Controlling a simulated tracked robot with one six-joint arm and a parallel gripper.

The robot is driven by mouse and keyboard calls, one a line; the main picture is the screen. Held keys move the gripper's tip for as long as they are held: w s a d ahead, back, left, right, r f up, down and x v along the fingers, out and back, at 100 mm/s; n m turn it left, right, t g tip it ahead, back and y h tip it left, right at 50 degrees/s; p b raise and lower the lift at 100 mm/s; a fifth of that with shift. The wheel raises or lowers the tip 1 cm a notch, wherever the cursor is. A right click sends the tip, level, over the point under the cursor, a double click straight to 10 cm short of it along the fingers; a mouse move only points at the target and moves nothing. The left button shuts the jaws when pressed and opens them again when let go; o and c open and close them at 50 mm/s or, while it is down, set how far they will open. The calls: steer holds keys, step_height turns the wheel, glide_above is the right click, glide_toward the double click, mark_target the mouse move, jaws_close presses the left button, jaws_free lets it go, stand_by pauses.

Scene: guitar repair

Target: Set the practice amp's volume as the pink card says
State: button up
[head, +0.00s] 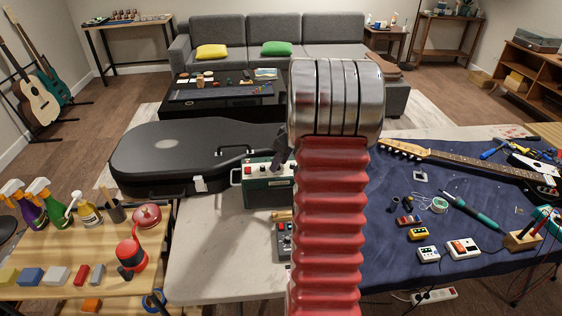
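The practice amp (268,192) is a small dark green box with a light control strip along its top front edge. It stands on the pale table, just left of my red ribbed arm, which hides its right part. A red knob or button shows at the strip's left end; its markings are too small to read. A dark part of what looks like my gripper (281,158) sticks out left from behind my arm, at the amp's top. I cannot tell whether it touches the amp or how its fingers stand. I cannot make out a pink card.
A black guitar case (185,153) lies left of the amp. A grey pedal (284,240) lies in front, partly behind my arm. A blue cloth (400,225) with a guitar neck, pedals and a soldering iron is at right. A wooden bench (55,246) with spray bottles is at left.

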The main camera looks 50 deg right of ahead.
steer(key=shift+f, duration=0.1)
jaws_close()
stand_by(0.4)
steer(key=shift+d, duration=0.15)
